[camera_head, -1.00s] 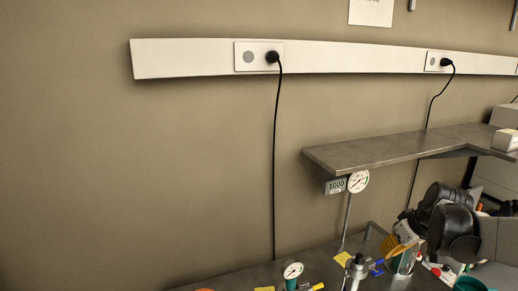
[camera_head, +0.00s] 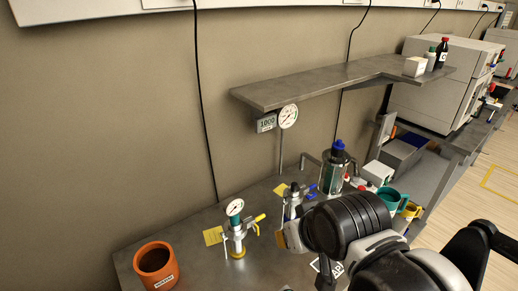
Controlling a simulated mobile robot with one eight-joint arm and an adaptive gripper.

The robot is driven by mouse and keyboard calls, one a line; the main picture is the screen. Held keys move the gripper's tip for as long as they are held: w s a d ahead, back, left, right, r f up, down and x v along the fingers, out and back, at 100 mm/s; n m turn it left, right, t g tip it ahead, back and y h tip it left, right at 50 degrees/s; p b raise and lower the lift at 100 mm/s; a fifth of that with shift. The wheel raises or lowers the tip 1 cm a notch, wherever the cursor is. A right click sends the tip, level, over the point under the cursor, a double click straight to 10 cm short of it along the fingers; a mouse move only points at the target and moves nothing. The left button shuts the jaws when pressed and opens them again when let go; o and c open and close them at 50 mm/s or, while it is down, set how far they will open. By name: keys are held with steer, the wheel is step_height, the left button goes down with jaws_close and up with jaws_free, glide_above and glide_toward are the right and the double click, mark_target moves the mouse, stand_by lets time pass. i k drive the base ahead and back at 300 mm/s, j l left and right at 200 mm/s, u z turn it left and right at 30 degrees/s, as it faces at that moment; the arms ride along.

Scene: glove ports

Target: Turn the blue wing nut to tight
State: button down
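A small blue part (camera_head: 311,189), which may be the blue wing nut, shows on the right side of a metal fitting (camera_head: 292,203) on the bench. It is too small to tell its shape or how tight it is. My black and white arm (camera_head: 350,222) stands in front, just right of and below this fitting, and hides part of the bench. My gripper's fingers cannot be made out against the arm, so whether they are open or touch anything is unclear.
An orange pot (camera_head: 157,267) is at front left. A blue-topped vessel (camera_head: 337,167) and teal mug (camera_head: 390,198) stand behind my arm. A grey shelf (camera_head: 330,82) overhangs the back.

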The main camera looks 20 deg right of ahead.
mark_target(310, 196)
steer(key=z, duration=0.65)
steer(key=i+l+u, duration=0.1)
steer(key=l, duration=0.1)
